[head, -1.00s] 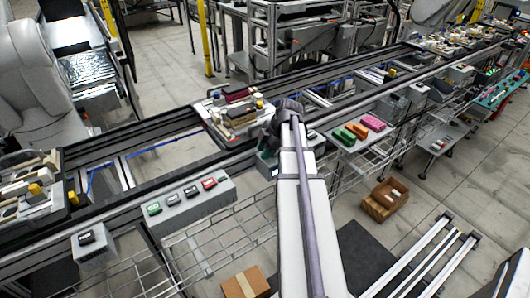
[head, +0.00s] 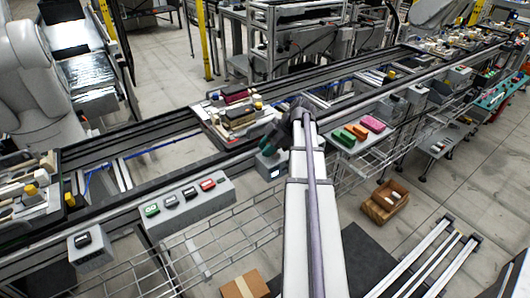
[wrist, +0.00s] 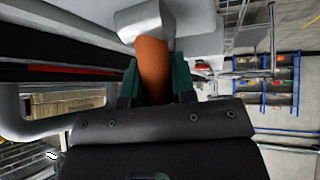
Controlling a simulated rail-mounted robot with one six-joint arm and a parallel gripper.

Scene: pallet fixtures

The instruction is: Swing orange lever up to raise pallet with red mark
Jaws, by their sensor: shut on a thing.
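The orange lever (wrist: 153,68) stands in the middle of the wrist view, coming out of a light grey block (wrist: 145,20). My gripper (wrist: 155,84) has its green fingers on both sides of the lever and is shut on it. In the head view my gripper (head: 268,146) is at the near rail, beside a pallet (head: 205,122) loaded with parts; the lever is hidden there. A red stripe (wrist: 60,69) runs along a dark edge at the left of the wrist view. I cannot tell whether it is the red mark.
A grey button box (head: 185,208) is on the near rail at the left. Green, orange and pink blocks (head: 357,131) lie on a shelf to the right of my arm. Another loaded pallet (head: 30,190) sits at the far left. A wire rack (head: 215,235) hangs below the rail.

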